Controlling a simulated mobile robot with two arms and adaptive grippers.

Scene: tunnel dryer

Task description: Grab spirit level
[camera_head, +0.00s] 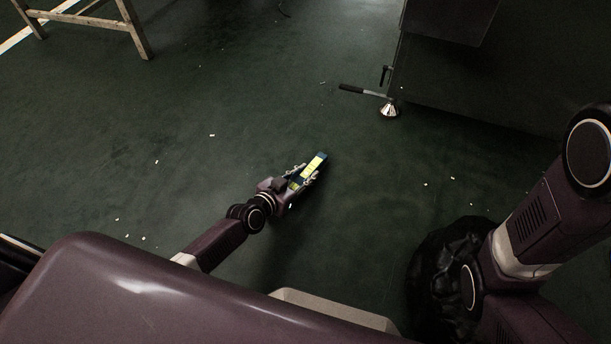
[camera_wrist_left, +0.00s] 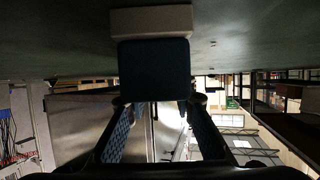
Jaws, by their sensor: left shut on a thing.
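The spirit level (camera_head: 313,166) is a short bar, yellow-green with dark blue parts, in the middle of the head view. My left gripper (camera_head: 302,177) is shut on it, with a finger on each side, and the far end sticks out past the fingertips. In the left wrist view a dark blue block, seemingly the end of the spirit level (camera_wrist_left: 154,72), sits between the two fingers. Whether the level touches the floor is hard to tell. My right arm shows at the right, but its gripper is out of view.
The dark green floor (camera_head: 220,105) is mostly clear, with small white scraps. A large dark machine (camera_head: 480,80) stands at upper right, with a metal foot (camera_head: 389,109) and a black-handled lever (camera_head: 362,90). A crumpled black bag (camera_head: 432,270) lies near my right arm. A wooden-legged table (camera_head: 90,22) is upper left.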

